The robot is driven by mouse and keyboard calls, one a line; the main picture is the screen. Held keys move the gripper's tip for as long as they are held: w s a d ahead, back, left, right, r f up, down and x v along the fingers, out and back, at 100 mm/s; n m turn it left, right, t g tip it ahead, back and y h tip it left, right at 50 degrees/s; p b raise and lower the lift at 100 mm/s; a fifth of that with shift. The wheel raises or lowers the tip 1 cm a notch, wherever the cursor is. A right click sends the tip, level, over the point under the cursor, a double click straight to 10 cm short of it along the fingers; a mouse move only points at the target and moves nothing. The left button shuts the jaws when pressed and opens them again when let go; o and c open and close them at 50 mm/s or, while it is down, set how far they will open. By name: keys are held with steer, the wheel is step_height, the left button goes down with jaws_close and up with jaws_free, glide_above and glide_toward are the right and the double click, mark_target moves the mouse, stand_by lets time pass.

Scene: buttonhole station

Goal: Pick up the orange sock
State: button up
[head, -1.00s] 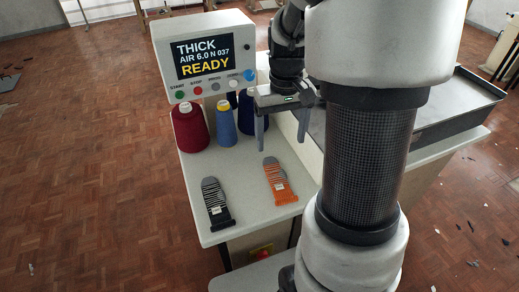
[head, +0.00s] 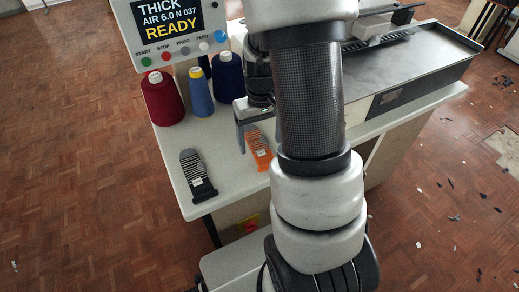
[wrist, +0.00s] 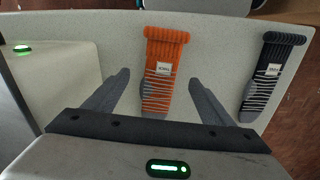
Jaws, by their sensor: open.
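The orange sock (head: 260,152) lies flat on the pale tabletop, with grey stripes at one end and a small white label. In the head view my arm hides part of it. In the wrist view the orange sock (wrist: 161,68) lies between and beyond the fingers, its striped end nearest my gripper. My gripper (wrist: 164,88) is open and empty, one finger to each side of the sock's line. In the head view my gripper (head: 256,135) is over the sock's far end, partly hidden by my arm. I cannot tell its exact height.
A black striped sock (head: 196,174) lies to the left; it shows at the right in the wrist view (wrist: 268,72). Red (head: 162,100), light blue (head: 200,93) and dark blue (head: 228,84) thread cones stand behind. A display box (head: 172,30) reads READY. A grey metal tray (head: 410,62) is at right.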

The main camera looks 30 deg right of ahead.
steer(key=shift+f, duration=0.8)
steer(key=shift+c, duration=0.3)
steer(key=c, duration=1.1)
steer(key=shift+r, duration=0.15)
